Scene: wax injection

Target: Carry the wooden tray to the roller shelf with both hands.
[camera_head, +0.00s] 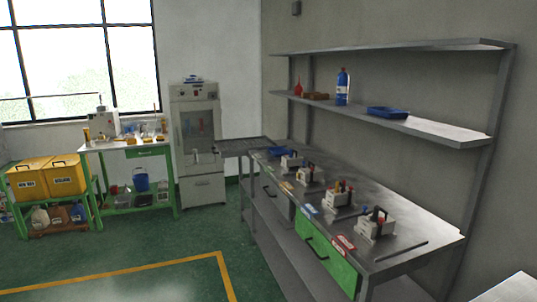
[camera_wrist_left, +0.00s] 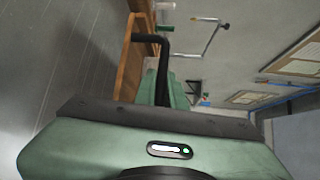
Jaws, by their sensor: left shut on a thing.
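The wooden tray (camera_wrist_left: 129,62) shows only in the left wrist view, as a brown wooden wall seen edge-on with a black handle (camera_wrist_left: 150,38) on it. My left gripper (camera_wrist_left: 162,88) is shut on this handle. Most of the tray is out of frame or hidden behind the gripper body. My right gripper is in neither view. In the head view, a low grey metal surface (camera_head: 232,146) joins the far end of the workbench. I cannot tell whether it is the roller shelf.
A long metal workbench (camera_head: 408,238) with several small white devices stands along the right wall, under a wall shelf (camera_head: 440,131). A white cabinet (camera_head: 200,185), a green-framed table (camera_head: 145,151) and yellow bins (camera_head: 48,177) stand at the back. Green floor (camera_head: 120,255) is clear in front.

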